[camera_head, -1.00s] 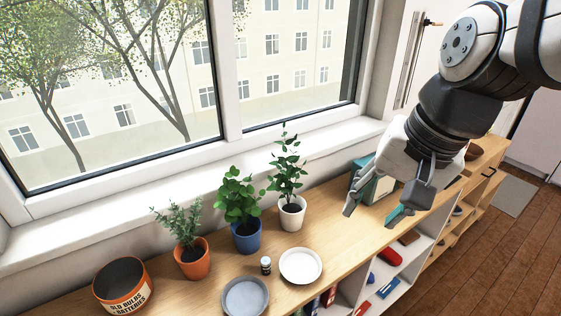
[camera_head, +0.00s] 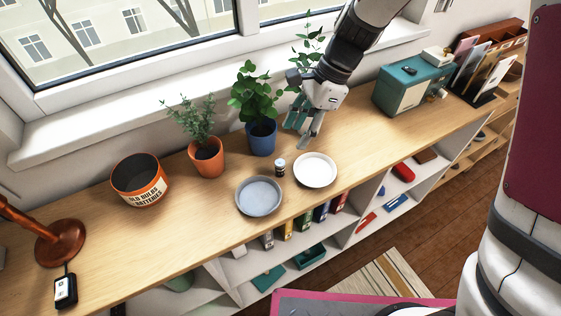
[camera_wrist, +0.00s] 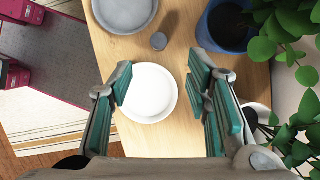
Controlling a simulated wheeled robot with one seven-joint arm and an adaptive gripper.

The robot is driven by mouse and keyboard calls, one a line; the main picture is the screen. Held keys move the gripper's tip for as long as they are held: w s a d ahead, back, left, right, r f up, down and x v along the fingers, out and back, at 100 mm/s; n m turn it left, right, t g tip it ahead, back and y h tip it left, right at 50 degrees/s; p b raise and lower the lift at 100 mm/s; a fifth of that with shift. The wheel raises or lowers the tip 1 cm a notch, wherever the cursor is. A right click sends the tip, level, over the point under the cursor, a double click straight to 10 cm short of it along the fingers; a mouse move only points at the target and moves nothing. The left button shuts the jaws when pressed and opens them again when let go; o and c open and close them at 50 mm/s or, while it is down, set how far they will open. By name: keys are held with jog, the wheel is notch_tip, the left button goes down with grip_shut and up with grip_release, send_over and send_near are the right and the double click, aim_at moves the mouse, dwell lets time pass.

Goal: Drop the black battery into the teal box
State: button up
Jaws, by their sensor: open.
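The small black battery (camera_head: 280,168) stands upright on the wooden counter, between the blue plant pot and two round dishes. In the wrist view its round grey top (camera_wrist: 159,41) shows beyond the white plate, ahead of the fingers. The teal box (camera_head: 413,84) stands further right at the back of the counter, its lid closed or covered, with small things on top. My gripper (camera_head: 303,131) is open and empty above the counter, right of the battery. In the wrist view its teal-padded fingers (camera_wrist: 160,80) are spread on either side of the white plate.
A white plate (camera_head: 315,170) and a grey dish (camera_head: 258,196) lie by the battery. Potted plants stand behind, including a blue pot (camera_head: 262,138) and an orange pot (camera_head: 207,158). An orange bin (camera_head: 140,180) labelled for old bulbs and batteries is left. Counter between plate and teal box is clear.

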aim_at(281, 161)
jog(key=x, duration=1.2)
jog(key=shift+r, duration=0.1)
grip_shut()
